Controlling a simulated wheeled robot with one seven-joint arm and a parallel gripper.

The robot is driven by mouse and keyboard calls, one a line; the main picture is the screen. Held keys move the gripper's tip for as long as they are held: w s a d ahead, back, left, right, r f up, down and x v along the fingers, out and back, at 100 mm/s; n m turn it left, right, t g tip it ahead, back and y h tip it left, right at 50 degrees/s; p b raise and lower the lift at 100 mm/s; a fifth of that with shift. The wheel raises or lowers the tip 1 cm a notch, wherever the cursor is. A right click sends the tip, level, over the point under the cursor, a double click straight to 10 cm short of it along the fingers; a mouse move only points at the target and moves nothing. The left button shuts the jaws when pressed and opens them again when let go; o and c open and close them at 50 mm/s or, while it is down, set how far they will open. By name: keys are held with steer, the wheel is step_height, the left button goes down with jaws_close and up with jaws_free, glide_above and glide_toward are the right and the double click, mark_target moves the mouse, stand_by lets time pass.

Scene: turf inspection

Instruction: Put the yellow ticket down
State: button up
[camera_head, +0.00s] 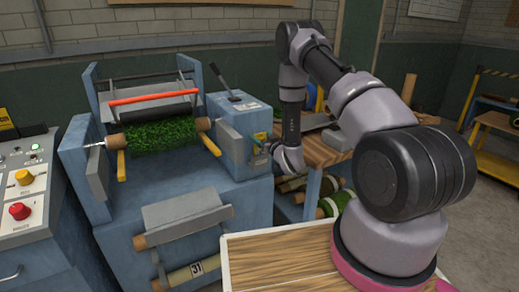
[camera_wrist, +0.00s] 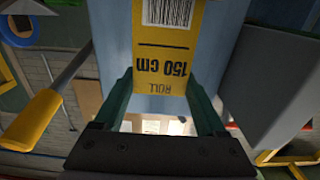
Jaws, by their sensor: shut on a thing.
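In the head view a small yellow patch of the ticket (camera_head: 261,137) shows beside my gripper (camera_head: 257,144), at the right side of the blue machine box (camera_head: 238,112).
The blue machine (camera_head: 188,195) carries a green turf roll (camera_head: 160,137) and a red bar (camera_head: 153,96). A control panel (camera_head: 22,190) stands at left. A wooden table (camera_head: 312,152) stands behind my arm, with rolls below. A wooden-topped surface (camera_head: 285,262) lies in front.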

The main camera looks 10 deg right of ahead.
steer(key=shift+f, duration=2.2)
steer(key=shift+f, duration=0.2)
steer(key=o, duration=1.2)
steer(key=shift+o, duration=0.2)
steer(key=shift+r, duration=0.1)
steer(key=shift+s+r, duration=0.1)
steer(key=v, duration=1.1)
steer(key=shift+s, duration=0.35)
